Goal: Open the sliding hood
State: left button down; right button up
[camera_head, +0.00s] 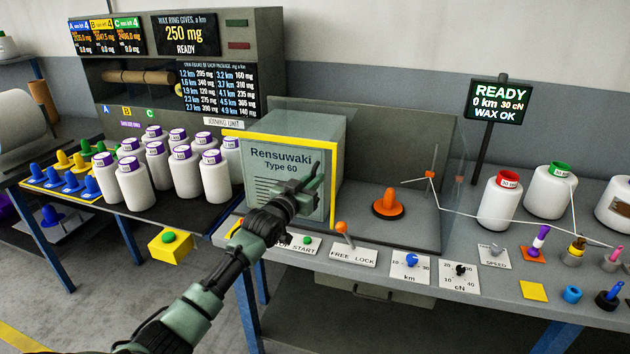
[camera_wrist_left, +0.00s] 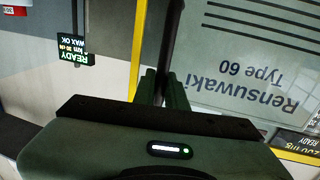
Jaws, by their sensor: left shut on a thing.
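The sliding hood (camera_head: 275,195) is a grey-green see-through box marked "Rensuwaki Type 60", with a yellow front edge. It covers the left part of the winding bay. An orange cone holder (camera_head: 389,204) stands uncovered to its right. My left gripper (camera_head: 309,190) is at the hood's front face, near the yellow right edge. In the left wrist view its fingers are shut on the hood's dark handle bar (camera_wrist_left: 174,38), beside the hood (camera_wrist_left: 245,60) and its yellow edge (camera_wrist_left: 138,45). The fingers partly hide the handle. My right gripper is in neither view.
A FREE LOCK lever (camera_head: 341,228) and a green START button (camera_head: 306,239) sit along the front edge. A thread guide (camera_head: 431,174) carries white thread toward bobbins (camera_head: 500,203) on the right. White bobbins (camera_head: 186,170) crowd the table on the left.

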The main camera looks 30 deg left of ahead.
pick_arm(q)
jog(key=c, duration=1.5)
grip_release()
jog(key=shift+o, duration=0.2)
jog(key=s, duration=0.7)
jog(key=shift+s+d+b, duration=0.35)
jog(key=shift+s+b, duration=0.05)
jog(key=shift+b, duration=0.05)
